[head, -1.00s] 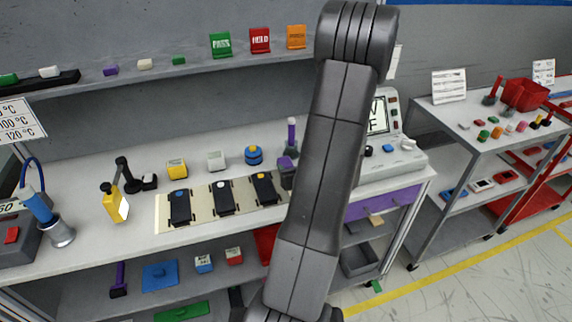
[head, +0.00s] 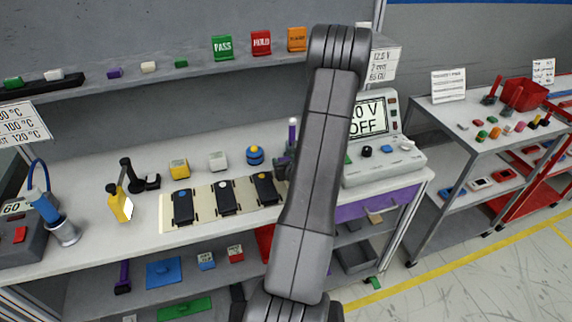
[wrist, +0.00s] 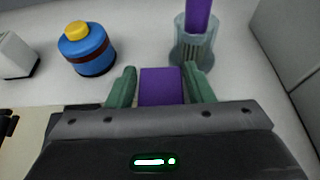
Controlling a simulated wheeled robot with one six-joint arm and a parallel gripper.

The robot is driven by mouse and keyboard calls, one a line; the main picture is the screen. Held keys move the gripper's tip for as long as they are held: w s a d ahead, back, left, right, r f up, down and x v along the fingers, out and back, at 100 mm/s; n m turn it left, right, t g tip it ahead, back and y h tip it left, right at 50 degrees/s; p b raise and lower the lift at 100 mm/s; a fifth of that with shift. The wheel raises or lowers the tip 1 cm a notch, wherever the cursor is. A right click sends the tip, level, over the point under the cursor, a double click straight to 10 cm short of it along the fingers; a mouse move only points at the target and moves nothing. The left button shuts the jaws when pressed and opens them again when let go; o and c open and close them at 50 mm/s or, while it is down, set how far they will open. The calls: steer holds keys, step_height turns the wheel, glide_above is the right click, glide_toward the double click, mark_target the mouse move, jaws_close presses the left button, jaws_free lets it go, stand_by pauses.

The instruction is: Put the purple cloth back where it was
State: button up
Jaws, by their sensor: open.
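In the wrist view my gripper (wrist: 160,82) is open, with its two green fingers on either side of a flat-looking purple piece (wrist: 160,90), which appears to be the cloth. I cannot tell whether the fingers touch it. The lower part of the purple piece is hidden by my gripper body. Just beyond the right finger stands a clear grey cup (wrist: 190,48) with a purple-handled tool (wrist: 198,14) upright in it. In the head view my arm hides most of this spot; the purple handle (head: 292,130) shows left of the arm.
A blue jar with a yellow top (wrist: 88,50) stands to the left, with a white block (wrist: 16,55) beyond. A pale mat (head: 213,202) carries several dark devices. A grey meter (head: 385,160) stands right of my arm. A purple drawer (head: 372,207) is below the bench top.

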steer(key=c, duration=0.7)
steer(key=shift+r, duration=0.2)
